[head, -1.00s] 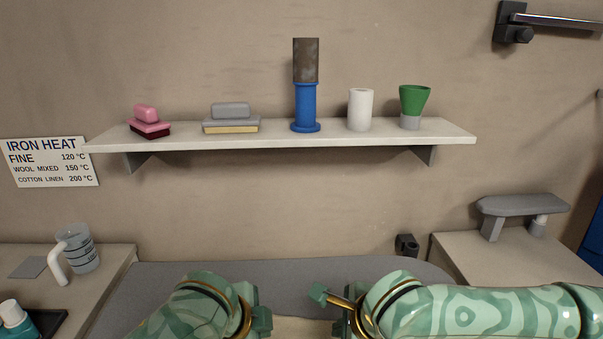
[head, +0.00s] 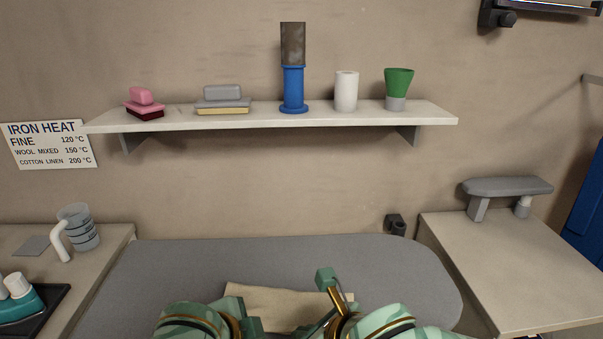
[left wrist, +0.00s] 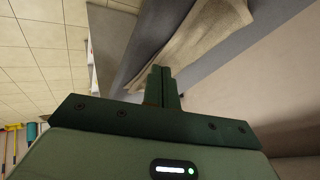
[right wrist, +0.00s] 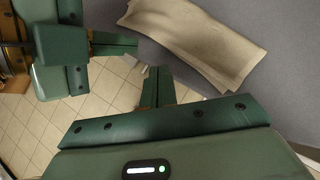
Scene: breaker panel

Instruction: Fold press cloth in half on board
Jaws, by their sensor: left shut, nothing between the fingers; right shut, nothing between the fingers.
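The beige press cloth (head: 284,300) lies on the grey ironing board (head: 380,262), its lower part hidden behind my arms in the head view. In the right wrist view the cloth (right wrist: 200,38) is a long strip with a rumpled, curled side; I cannot tell whether its layers lie flat together. It also shows in the left wrist view (left wrist: 190,45). My left gripper (left wrist: 163,84) is shut and empty, apart from the cloth's near side. My right gripper (right wrist: 157,84) is shut and empty, also near the cloth's near side without gripping it.
A side table with a measuring cup (head: 80,226) and a teal iron (head: 22,300) stands left. A table with a small grey sleeve board (head: 507,187) stands right. A wall shelf (head: 270,116) holds several items above. The board's far part is clear.

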